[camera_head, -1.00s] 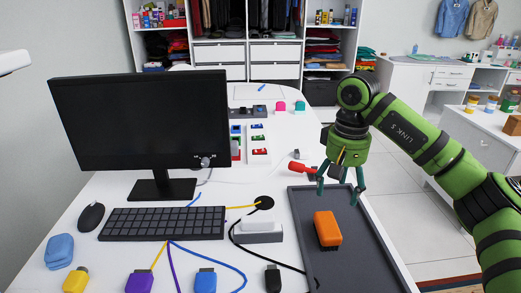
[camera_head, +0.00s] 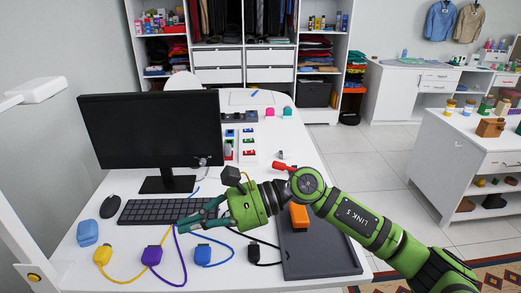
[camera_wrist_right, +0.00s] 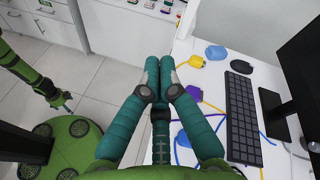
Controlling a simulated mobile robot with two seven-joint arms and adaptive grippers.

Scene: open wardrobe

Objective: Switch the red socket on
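Small socket or switch units stand on the white desk behind the monitor in the head view. One white unit there carries a red part (camera_head: 249,153), too small to read its switch position. A red plug-like piece (camera_head: 284,166) lies nearer on the desk. My right gripper (camera_head: 184,223) points left, in front of the keyboard and over the cables, well away from the units. Its fingertips (camera_wrist_right: 160,62) are together with nothing visible between them. My left gripper (camera_wrist_right: 62,101) shows small at the left of the right wrist view; its finger state is unclear.
A monitor (camera_head: 150,128) and keyboard (camera_head: 158,212) stand at the left. Yellow (camera_head: 103,256), purple (camera_head: 152,256) and blue (camera_head: 202,255) plugs with cables lie in front. A dark tray (camera_head: 320,258) holds an orange block (camera_head: 299,216) at the right.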

